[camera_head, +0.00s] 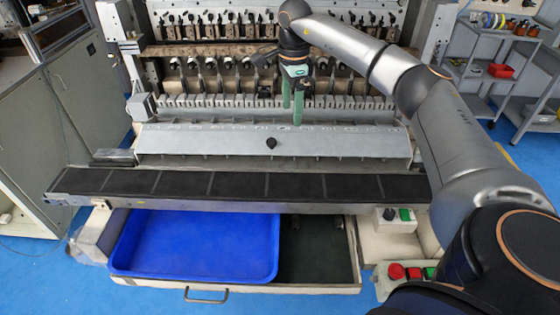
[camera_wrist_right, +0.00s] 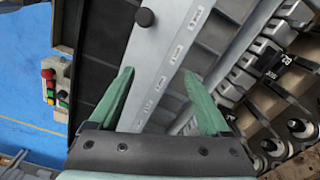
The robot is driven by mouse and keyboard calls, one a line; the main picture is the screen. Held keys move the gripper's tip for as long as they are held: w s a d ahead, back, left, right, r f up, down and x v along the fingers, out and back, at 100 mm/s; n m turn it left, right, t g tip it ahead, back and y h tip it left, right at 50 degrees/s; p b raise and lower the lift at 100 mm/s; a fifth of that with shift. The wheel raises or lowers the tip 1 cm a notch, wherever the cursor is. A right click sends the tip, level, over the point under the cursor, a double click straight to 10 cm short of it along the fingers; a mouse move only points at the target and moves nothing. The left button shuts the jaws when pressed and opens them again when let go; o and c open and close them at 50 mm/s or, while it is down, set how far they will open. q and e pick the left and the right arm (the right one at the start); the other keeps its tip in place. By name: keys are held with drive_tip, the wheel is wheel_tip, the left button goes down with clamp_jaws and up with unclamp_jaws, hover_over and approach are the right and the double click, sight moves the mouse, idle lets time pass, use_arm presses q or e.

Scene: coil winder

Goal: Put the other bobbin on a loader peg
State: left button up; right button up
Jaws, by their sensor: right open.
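My right gripper (camera_head: 292,112) hangs with its green fingers pointing down at the rear edge of the grey sloped cover of the coil winder (camera_head: 200,140). In the right wrist view the fingers (camera_wrist_right: 158,75) are spread, with nothing between them but the grey cover behind. Several round dark-and-silver parts (camera_wrist_right: 298,128) sit in a row at the right of that view; I cannot tell whether they are bobbins or pegs. A row of similar parts (camera_head: 208,63) runs along the machine in the head view. No loose bobbin is clearly visible. My left gripper is out of view.
A black knob (camera_head: 271,142) stands up from the cover. A dark segmented ledge (camera_head: 240,185) runs along the front. Below it, an empty blue tray (camera_head: 195,245) lies in an open drawer. Button boxes (camera_head: 398,215) are at the right front.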

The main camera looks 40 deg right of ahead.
drive_tip(key=s+a+f+n, duration=0.3)
drive_tip(key=s+a+n, duration=0.6)
drive_tip(key=a+n, duration=0.3)
drive_tip(key=shift+a+f+n, duration=0.15)
drive_tip(key=shift+a+n, duration=0.15)
drive_tip(key=shift+a, duration=0.4)
